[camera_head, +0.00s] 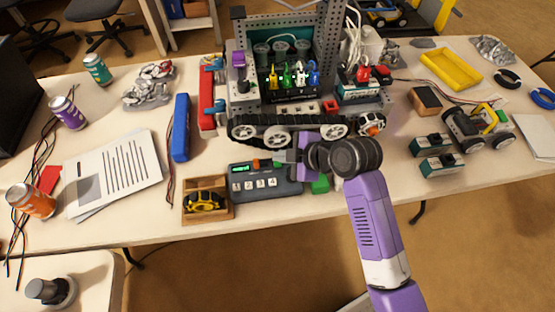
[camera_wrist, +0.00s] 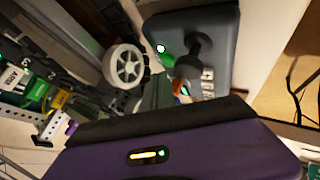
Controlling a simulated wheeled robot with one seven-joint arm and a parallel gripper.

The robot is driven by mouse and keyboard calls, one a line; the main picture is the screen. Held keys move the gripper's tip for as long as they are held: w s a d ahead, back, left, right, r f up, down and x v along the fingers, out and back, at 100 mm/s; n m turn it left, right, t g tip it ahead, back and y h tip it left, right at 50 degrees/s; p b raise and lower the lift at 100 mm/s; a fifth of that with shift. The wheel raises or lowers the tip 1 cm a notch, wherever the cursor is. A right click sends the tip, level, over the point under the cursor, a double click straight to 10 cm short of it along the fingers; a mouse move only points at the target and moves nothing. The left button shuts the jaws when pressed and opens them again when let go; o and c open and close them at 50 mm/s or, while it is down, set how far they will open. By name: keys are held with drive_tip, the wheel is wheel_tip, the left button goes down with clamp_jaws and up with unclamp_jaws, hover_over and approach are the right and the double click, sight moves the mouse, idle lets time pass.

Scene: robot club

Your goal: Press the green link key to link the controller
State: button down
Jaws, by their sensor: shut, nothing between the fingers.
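The controller (camera_head: 265,188) is a dark grey box with a lit green display and a row of pale numbered keys, lying on the table in front of the tracked robot. In the wrist view the controller (camera_wrist: 222,28) shows at the top, with a dark stick, an orange part and small green lights. I cannot tell which green spot is the link key; my gripper may hide it. My gripper (camera_head: 284,157) is shut and empty, with its fingertips at the controller's back right edge. Whether they touch it is unclear. A green block (camera_head: 320,184) shows just right of the controller, partly hidden.
A tracked robot (camera_head: 290,128) stands close behind the controller. A wooden tray (camera_head: 190,214) with a yellow-black item sits to its left. A blue bar (camera_head: 180,128) and papers (camera_head: 118,172) lie farther left. A small wheeled robot (camera_head: 466,130) is at right.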

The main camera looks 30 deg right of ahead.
sight(281, 165)
wheel_tip(281, 165, up, 5)
drive_tip(key=p, duration=0.4)
drive_tip(key=shift+p, duration=0.3)
idle(1.0)
